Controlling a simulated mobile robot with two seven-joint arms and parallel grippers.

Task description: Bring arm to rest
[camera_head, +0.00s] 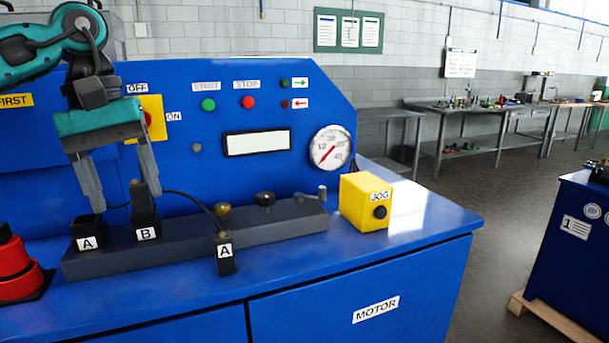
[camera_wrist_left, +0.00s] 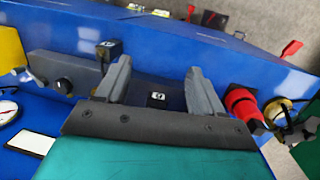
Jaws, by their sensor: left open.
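My left gripper (camera_head: 124,200) hangs from above the blue machine bench (camera_head: 420,222), jaws apart and pointing down. Its fingers are close to the black block marked B (camera_head: 146,224) and the black block marked A (camera_head: 88,236) on a dark grey rail (camera_head: 190,248). The right finger overlaps block B in the picture; I cannot tell whether they touch. In the left wrist view the open fingers (camera_wrist_left: 158,72) have a small dark labelled block (camera_wrist_left: 157,99) between them, not gripped. My right gripper is not in view.
Another black piece marked A (camera_head: 225,258) hangs on a cable at the rail's front. A yellow JOG box (camera_head: 362,204) stands at right. A red knob (camera_head: 14,268) is at the far left. The control panel (camera_head: 275,108) rises close behind; the bench's right end is clear.

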